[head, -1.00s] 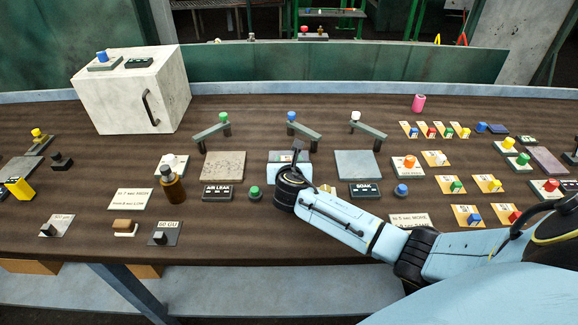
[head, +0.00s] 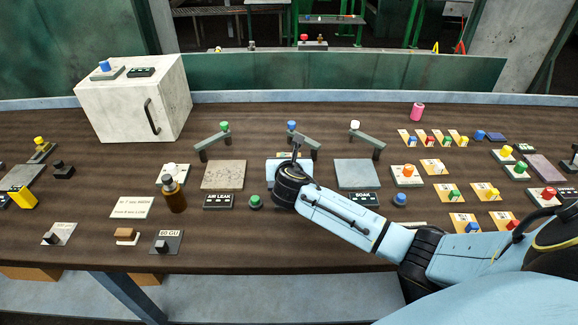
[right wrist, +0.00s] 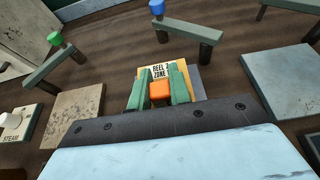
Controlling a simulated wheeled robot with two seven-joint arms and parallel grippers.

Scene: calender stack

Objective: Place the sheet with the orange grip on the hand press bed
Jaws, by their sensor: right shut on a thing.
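My right gripper (right wrist: 160,90) is shut on an orange grip (right wrist: 160,93), which shows between its green fingers in the right wrist view. The sheet under the grip is pale yellow with a dark "REEL ZONE" print (right wrist: 160,70). It is over the middle grey plate (right wrist: 198,82), below the lever with the blue knob (right wrist: 157,7). I cannot tell whether the sheet touches the plate. In the head view, my right gripper (head: 297,143) is over the middle station, and its wrist hides much of the plate. My left gripper is not in view.
A speckled plate (head: 223,175) with a green-knobbed lever (head: 224,126) is to the left. A blue-grey plate (head: 357,174) with a white-knobbed lever (head: 355,125) is to the right. A brown bottle (head: 174,196) stands left of the gripper. Several cards with coloured grips lie at the right.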

